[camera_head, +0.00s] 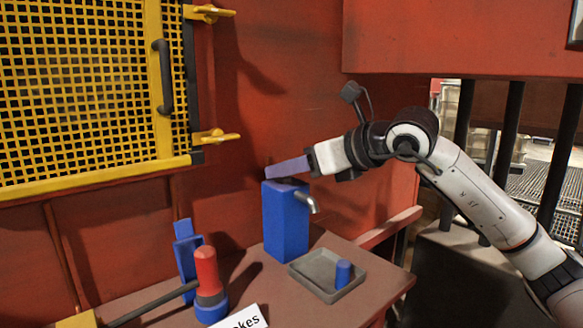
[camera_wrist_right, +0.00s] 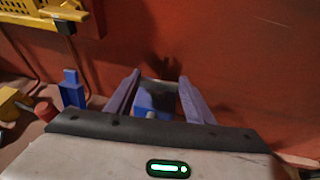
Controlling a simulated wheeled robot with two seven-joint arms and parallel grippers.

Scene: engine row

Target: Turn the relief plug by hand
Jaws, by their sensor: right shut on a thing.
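My right gripper (camera_head: 272,171) reaches in from the right, with its purple fingers just over the top of a blue box (camera_head: 285,225) that has a grey spout (camera_head: 307,201). In the right wrist view the two fingers (camera_wrist_right: 159,82) stand apart on both sides of a greyish part at the box top. I take this part to be the relief plug; the fingers are shut on it and hide most of it. The blue box (camera_wrist_right: 155,102) shows between the fingers there. My left gripper is not in view.
A grey tray (camera_head: 304,284) with a blue cylinder (camera_head: 343,273) stands right of the box. A red-and-blue handle (camera_head: 207,280), a blue upright piece (camera_head: 186,250) and a white label (camera_head: 245,318) are at the left. A yellow mesh door (camera_head: 80,90) and red wall stand behind.

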